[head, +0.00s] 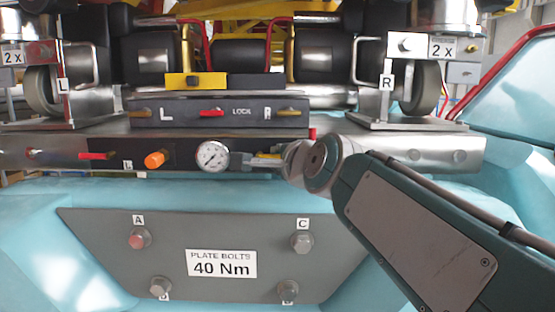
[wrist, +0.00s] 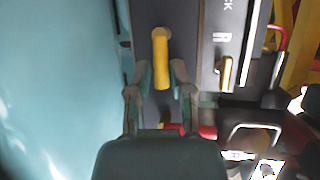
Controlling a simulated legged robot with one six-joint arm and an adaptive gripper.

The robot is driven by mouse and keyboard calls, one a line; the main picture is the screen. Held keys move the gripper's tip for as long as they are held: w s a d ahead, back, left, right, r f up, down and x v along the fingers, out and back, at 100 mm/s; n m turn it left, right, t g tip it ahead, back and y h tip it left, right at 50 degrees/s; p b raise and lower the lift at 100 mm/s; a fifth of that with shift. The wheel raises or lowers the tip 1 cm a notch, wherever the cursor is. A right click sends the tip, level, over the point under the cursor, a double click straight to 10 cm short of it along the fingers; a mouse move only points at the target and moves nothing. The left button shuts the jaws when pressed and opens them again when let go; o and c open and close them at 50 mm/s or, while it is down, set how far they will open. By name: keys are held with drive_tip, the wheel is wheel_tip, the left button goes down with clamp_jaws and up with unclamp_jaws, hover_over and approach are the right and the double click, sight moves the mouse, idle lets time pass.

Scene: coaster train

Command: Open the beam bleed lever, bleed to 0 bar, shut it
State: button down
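A yellow lever (head: 264,161) lies roughly level along the beam front, just right of a round white pressure gauge (head: 212,155). The gauge needle is too small to read for sure. No label on this lever is legible. In the wrist view the yellow lever (wrist: 161,60) lies lengthwise on a dark panel, its lower end between my fingers. My gripper (wrist: 162,72) is open, one finger on each side of the lever, with small gaps showing. In the head view my arm's wrist hides the beam right of the lever, and the fingers are hard to make out.
An orange knob (head: 155,159) and a red lever (head: 95,156) sit left of the gauge. Above is a LOCK panel (head: 220,112) with several small levers; its R-side yellow lever (wrist: 225,73) is close to my gripper. A bolted plate (head: 220,292) is below.

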sight(260, 143)
drive_tip(key=shift+r+n, duration=0.1)
drive_tip(key=shift+n, duration=0.2)
drive_tip(key=shift+a+r+n+g+h, duration=0.1)
drive_tip(key=shift+r+n+g+h, duration=0.2)
drive_tip(key=shift+n+h, duration=0.25)
drive_tip(key=shift+r+n+g+h, duration=0.25)
drive_tip(key=shift+n+g+h, duration=0.1)
drive_tip(key=shift+n, duration=0.3)
drive_tip(key=n+h, duration=0.1)
drive_tip(key=a+r+n+h, duration=0.1)
drive_tip(key=n, duration=0.1)
drive_tip(key=shift+r, duration=0.15)
drive_tip(key=n+h, duration=0.1)
drive_tip(key=a+n+h, duration=0.1)
drive_tip(key=n, duration=0.1)
drive_tip(key=shift+a+r+g+h, duration=0.1)
drive_tip(key=shift+r+g+h, duration=0.2)
drive_tip(key=shift+r+g, duration=0.1)
drive_tip(key=shift+a+r+n+h, duration=0.1)
drive_tip(key=shift+a+n+h, duration=0.25)
drive_tip(key=shift+n+h, duration=0.3)
drive_tip(key=shift+a+r+n+h, duration=0.1)
drive_tip(key=shift+a+n+h, duration=0.25)
drive_tip(key=shift+n+h, duration=0.3)
drive_tip(key=shift+n, duration=0.3)
